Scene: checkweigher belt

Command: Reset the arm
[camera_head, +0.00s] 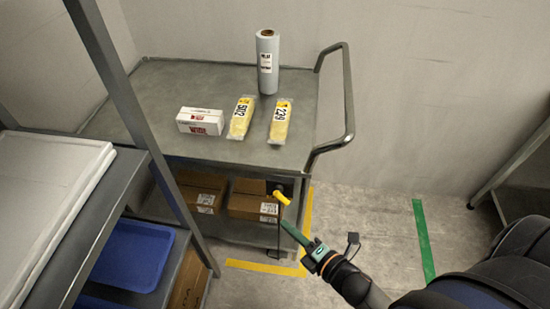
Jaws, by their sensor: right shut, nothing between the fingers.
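My right arm comes in from the lower right. Its right gripper (293,232) is shut and empty, with its green fingers together. The fingertips point up and left, a little below a yellow-handled tool (281,197) by the cart's right front corner. They look apart from it in the picture; the depth between them is hard to tell. My left gripper is not in view.
The metal cart (160,90) carries a white roll (267,62), a white box (200,121) and two yellow packs (241,118) (280,121). Cardboard boxes (255,200) sit below. A rack with a blue tray (130,256) stands left. Floor (380,220) right of the cart is clear.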

